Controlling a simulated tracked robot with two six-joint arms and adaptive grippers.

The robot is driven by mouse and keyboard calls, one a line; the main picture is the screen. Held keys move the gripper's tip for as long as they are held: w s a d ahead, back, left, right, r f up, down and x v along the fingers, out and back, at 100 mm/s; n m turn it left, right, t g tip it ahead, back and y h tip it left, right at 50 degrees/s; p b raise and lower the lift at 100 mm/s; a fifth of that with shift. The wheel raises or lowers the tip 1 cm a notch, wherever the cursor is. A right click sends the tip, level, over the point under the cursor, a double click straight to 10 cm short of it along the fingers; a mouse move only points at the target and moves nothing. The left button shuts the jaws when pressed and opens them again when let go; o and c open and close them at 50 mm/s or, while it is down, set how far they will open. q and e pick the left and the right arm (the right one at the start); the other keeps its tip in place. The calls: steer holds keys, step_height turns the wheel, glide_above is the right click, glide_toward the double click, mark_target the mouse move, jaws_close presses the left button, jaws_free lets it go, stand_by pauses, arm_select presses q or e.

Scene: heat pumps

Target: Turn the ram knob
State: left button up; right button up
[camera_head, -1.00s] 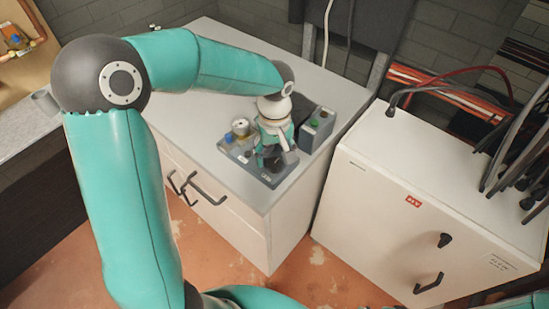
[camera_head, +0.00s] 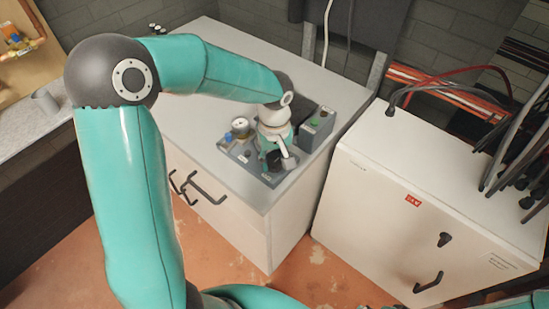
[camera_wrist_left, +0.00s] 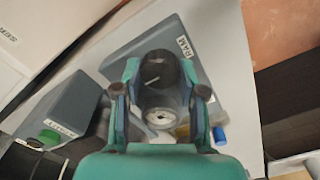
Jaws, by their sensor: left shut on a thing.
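The ram knob (camera_wrist_left: 157,70) is a black round knob with a white line on top, next to a white "RAM" label (camera_wrist_left: 184,46) on a grey panel. My left gripper (camera_wrist_left: 159,78) has its teal and dark fingers on both sides of the knob and is shut on it. In the head view, my left gripper (camera_head: 279,158) points down at the front of the grey control panel (camera_head: 235,150), and mostly hides the knob there. My right gripper is not in view.
A pressure gauge (camera_head: 240,126) and a blue knob (camera_head: 228,138) sit left of my gripper. A grey box with a green button (camera_head: 314,122) stands to its right. The white cabinet top (camera_head: 190,110) is otherwise largely clear. A white electrical cabinet (camera_head: 400,200) stands at right.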

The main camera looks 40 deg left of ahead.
arm_select(q)
steer(key=shift+m, duration=0.5)
steer(key=m+b, duration=0.1)
steer(key=m, duration=0.1)
steer(key=shift+m, duration=0.3)
steer(key=m, duration=0.4)
steer(key=shift+m+b, duration=0.3)
steer(key=shift+b, duration=0.1)
steer(key=m, duration=0.4)
steer(key=shift+w+m, duration=0.1)
steer(key=shift+m, duration=0.2)
steer(key=m, duration=0.5)
steer(key=o, duration=1.1)
steer(key=shift+o, duration=0.2)
